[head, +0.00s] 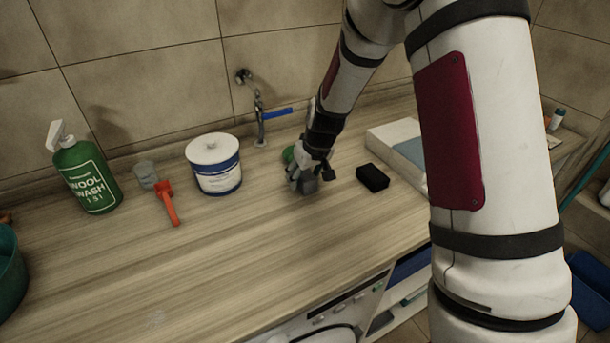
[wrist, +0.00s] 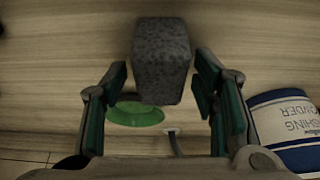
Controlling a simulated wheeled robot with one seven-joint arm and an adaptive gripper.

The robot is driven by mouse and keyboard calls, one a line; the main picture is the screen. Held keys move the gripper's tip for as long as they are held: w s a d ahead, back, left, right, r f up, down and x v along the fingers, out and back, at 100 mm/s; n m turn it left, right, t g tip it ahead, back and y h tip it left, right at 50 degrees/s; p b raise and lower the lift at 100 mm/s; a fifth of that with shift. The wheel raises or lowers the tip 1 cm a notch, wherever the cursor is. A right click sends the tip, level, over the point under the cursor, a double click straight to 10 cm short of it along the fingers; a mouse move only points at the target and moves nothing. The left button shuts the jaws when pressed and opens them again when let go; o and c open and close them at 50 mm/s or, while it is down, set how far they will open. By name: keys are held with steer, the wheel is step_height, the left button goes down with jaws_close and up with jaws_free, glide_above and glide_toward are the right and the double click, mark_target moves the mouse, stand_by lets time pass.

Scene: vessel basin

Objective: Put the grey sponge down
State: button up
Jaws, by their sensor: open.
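The grey sponge (head: 309,186) is a small dark grey block on the wooden counter (head: 200,270), just under my gripper (head: 304,178) in the head view. In the wrist view the grey sponge (wrist: 162,60) lies at the fingertips of my gripper (wrist: 160,80). The fingers are spread, one on each side of it, with a narrow gap showing on both sides. Whether its underside rests flat on the counter is hard to see.
A black block (head: 372,178) lies just right of my gripper. A green round thing (wrist: 137,113) sits behind it, near the tap (head: 260,120). The front counter is clear.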

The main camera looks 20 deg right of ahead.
steer(key=s+r, duration=1.7)
steer(key=r, duration=0.4)
steer(key=s+r+m, duration=0.2)
steer(key=s+r, duration=0.1)
steer(key=s, duration=1.4)
steer(key=shift+d+h, duration=0.15)
steer(key=shift+h, duration=0.25)
